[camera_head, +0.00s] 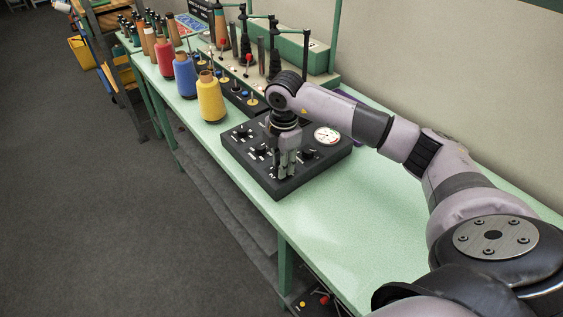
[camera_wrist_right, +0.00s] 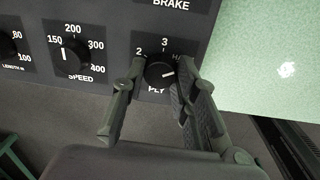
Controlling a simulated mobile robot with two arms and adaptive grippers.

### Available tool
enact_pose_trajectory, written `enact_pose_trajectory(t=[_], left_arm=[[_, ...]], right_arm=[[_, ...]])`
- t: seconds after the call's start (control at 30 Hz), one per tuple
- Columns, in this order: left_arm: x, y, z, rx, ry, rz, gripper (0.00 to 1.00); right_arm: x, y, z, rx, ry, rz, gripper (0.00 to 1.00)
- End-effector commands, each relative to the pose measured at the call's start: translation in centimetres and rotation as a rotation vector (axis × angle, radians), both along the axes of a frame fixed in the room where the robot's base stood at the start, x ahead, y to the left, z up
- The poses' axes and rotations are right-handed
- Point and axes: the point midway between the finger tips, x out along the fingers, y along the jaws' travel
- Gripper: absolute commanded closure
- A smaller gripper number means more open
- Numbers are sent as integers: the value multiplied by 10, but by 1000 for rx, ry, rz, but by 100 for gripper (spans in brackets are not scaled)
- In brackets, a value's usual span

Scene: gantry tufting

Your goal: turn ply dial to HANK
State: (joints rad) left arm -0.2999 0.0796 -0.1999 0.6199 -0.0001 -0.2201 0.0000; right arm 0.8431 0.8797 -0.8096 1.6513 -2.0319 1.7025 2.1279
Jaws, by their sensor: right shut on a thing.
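The ply dial (camera_wrist_right: 158,73) is a round black knob on the dark control panel (camera_wrist_right: 112,15), with PLY printed below it and 2 and 3 above. Lettering starting with HA shows at its upper right, partly hidden by a finger. The dial's white mark points to the right, roughly toward that lettering. My right gripper (camera_wrist_right: 160,68) is shut on the dial, one finger on each side. In the head view my right gripper (camera_head: 285,174) points down at the near edge of the panel box (camera_head: 313,178) and hides the dial. My left gripper is not in view.
A speed dial (camera_wrist_right: 75,50) sits left of the ply dial. The box also carries a white round gauge (camera_head: 327,134). Yellow (camera_head: 210,98), blue (camera_head: 185,75) and red (camera_head: 165,58) yarn cones stand farther along the green table (camera_head: 345,225). The table's near end is clear.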

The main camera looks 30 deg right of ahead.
Motion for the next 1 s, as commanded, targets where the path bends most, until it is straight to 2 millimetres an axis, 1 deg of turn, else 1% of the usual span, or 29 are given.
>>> enact_pose_trajectory(t=[0.03, 0.2, 0.23, 0.5, 0.83, 0.93, 1.0], left_arm=[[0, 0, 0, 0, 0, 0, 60], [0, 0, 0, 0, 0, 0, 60], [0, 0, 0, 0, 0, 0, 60], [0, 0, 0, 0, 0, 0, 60], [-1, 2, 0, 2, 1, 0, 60], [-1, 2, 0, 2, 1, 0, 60], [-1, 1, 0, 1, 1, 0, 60]], right_arm=[[2, -2, 3, -2, -8, -4, 100], [2, -2, 3, -1, -8, -4, 100], [2, -2, 3, -1, -8, -4, 72], [1, -1, 1, 0, -4, -1, 54], [0, 0, 2, 1, -2, 0, 53], [1, 0, 10, 1, -4, 0, 53], [0, 0, 21, 0, -5, -1, 53]])
